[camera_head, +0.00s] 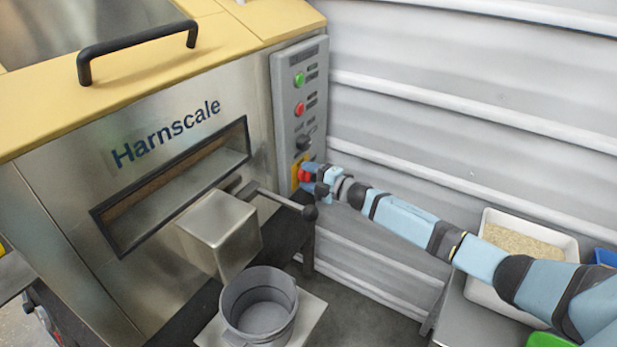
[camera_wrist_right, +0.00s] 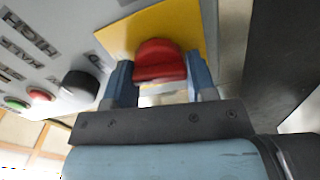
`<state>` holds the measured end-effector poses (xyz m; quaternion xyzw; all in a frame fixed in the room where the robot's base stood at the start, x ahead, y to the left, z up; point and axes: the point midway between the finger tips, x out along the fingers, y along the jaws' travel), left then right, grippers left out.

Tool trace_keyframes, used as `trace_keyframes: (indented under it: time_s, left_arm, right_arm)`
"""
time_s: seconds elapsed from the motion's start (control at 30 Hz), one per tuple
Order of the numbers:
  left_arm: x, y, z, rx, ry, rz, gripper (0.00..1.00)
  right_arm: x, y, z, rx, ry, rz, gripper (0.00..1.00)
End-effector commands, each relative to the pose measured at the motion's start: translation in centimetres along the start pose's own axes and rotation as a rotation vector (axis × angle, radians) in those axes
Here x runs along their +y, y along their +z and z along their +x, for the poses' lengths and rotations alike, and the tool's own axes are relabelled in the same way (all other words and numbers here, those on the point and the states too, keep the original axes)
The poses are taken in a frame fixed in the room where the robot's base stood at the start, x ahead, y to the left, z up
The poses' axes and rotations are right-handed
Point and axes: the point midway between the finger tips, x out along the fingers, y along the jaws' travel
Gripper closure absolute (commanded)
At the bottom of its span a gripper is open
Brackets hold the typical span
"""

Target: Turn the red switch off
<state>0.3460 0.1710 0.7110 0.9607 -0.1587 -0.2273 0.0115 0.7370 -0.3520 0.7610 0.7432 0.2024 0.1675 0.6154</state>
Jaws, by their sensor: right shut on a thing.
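The red switch (camera_head: 304,175) sits on a yellow plate low on the grey control panel (camera_head: 287,72) of the machine. In the right wrist view the red switch (camera_wrist_right: 160,62) stands out from its yellow plate (camera_wrist_right: 182,22), between the two blue fingers. My right gripper (camera_head: 314,177) is at the switch, shut on it, with a finger on either side (camera_wrist_right: 161,85). In the head view the gripper partly hides the switch. My left gripper is not in view.
Above the switch are a black knob (camera_head: 303,142), a red button (camera_head: 299,109) and a green button (camera_head: 299,79). A lever (camera_head: 283,200) with a black ball end juts out close below my gripper. A grey bucket (camera_head: 232,303) stands under the metal chute (camera_head: 213,229). A ribbed wall (camera_head: 440,95) is behind my arm.

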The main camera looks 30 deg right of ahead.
Motion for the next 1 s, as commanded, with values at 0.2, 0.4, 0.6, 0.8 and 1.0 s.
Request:
trace_keyframes:
  time_s: [0.2, 0.4, 0.6, 0.8, 1.0]
  left_arm:
    - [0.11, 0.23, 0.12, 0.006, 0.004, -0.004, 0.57]
    - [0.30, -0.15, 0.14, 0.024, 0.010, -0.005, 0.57]
    - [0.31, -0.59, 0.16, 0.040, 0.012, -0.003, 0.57]
    - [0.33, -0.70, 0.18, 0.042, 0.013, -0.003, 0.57]
    - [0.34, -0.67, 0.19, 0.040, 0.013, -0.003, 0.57]
  right_arm:
    - [-0.27, -0.03, -0.02, 0.001, -0.001, -0.119, 0.72]
    - [-0.25, -0.02, -0.02, 0.001, -0.002, -0.180, 0.72]
    - [-0.23, -0.02, -0.02, 0.001, -0.002, -0.202, 0.72]
    - [-0.22, -0.02, -0.03, 0.001, -0.002, -0.205, 0.72]
    - [-0.23, -0.01, -0.03, 0.001, -0.002, -0.204, 0.37]
